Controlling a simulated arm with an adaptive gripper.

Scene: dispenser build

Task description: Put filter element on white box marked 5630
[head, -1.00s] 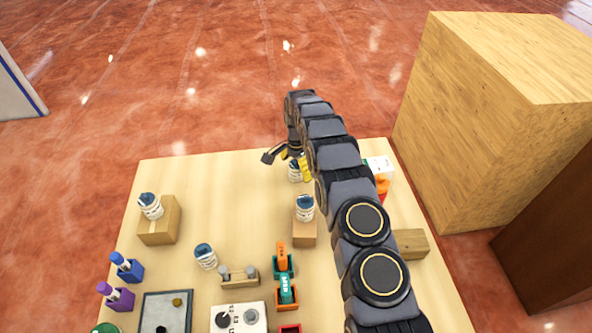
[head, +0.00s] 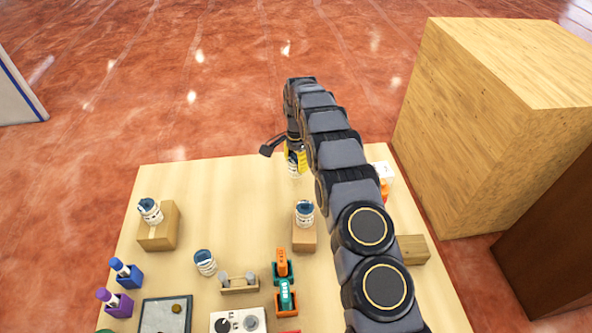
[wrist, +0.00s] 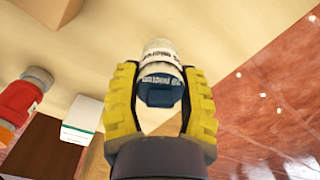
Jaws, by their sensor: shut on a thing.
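The filter element (wrist: 160,75) is a white cylinder with dark print and a dark blue cap. My gripper (wrist: 160,98) has its yellow fingers shut on its sides. In the head view my gripper (head: 295,160) is at the table's far edge, with the filter element (head: 294,173) partly hidden in it. A white box (head: 383,172) is to the right, partly hidden by my arm. The white box (wrist: 82,118) with a green stripe shows at left in the wrist view. Its marking is too small to read.
Similar white and blue cylinders stand on a left cardboard box (head: 165,232), on a middle box (head: 304,238) and on the table (head: 205,262). A red and orange thing (wrist: 22,100) is near the white box. A large wooden box (head: 480,130) rises at right. The table's left back is clear.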

